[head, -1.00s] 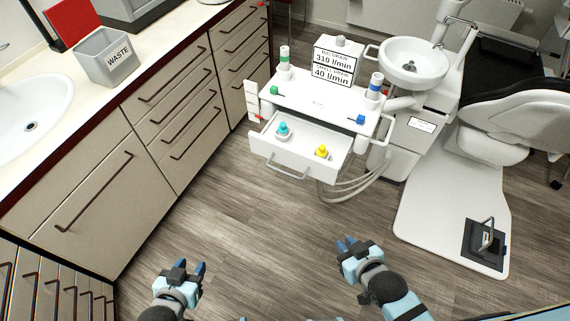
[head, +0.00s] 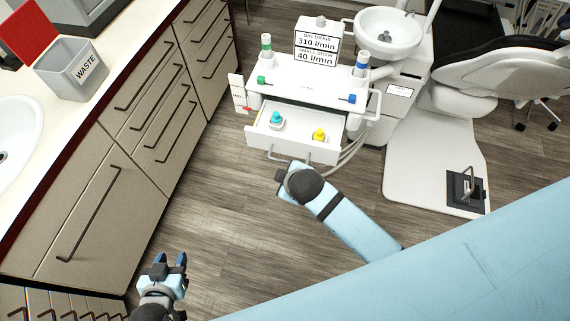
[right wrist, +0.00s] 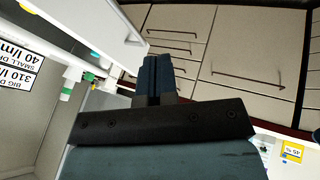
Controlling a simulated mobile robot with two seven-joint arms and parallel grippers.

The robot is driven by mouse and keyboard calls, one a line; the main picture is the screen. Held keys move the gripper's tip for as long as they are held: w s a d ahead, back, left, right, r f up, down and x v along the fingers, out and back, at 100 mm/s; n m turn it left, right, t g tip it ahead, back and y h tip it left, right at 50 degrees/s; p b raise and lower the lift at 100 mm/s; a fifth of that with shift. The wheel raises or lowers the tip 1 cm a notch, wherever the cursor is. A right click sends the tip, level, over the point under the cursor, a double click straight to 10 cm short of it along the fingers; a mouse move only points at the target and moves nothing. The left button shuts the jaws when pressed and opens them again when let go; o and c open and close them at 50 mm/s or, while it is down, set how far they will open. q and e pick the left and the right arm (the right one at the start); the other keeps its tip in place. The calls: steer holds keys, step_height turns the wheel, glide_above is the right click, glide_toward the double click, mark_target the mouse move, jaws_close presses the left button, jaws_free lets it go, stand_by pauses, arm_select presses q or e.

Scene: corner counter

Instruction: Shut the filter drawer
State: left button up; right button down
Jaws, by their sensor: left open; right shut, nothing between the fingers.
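The white filter drawer (head: 290,147) of the cart is pulled out. A teal-capped item (head: 276,119) and a yellow-capped item (head: 319,135) stand inside it. A bar handle (head: 285,160) runs along its front. My right gripper (head: 283,178) is just in front of the drawer's lower front edge in the head view; its fingertips are hard to make out there. In the right wrist view its fingers (right wrist: 157,72) are shut and empty, with a white panel, apparently the drawer front (right wrist: 95,25), beside them at upper left. My left gripper (head: 171,262) is open and empty, low over the floor, away from the drawer.
The cart top (head: 312,88) carries a flow-label sign (head: 317,48), bottles and coloured knobs. Beige cabinets (head: 105,205) line the left side. The dental chair base (head: 430,170) is at right. Floor between cabinets and cart is clear.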

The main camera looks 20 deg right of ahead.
arm_select(q)
steer(key=shift+w+a+r+p, duration=0.1)
steer(key=shift+w+r+p, duration=0.4)
steer(key=shift+p, duration=0.25)
arm_select(e)
steer(key=w+d+f, duration=0.1)
steer(key=w+f, duration=0.5)
steer(key=w, duration=0.1)
steer(key=shift+d+f, duration=0.15)
steer(key=shift+d, duration=0.25)
arm_select(q)
steer(key=shift+s+f, duration=0.1)
steer(key=shift+s, duration=0.05)
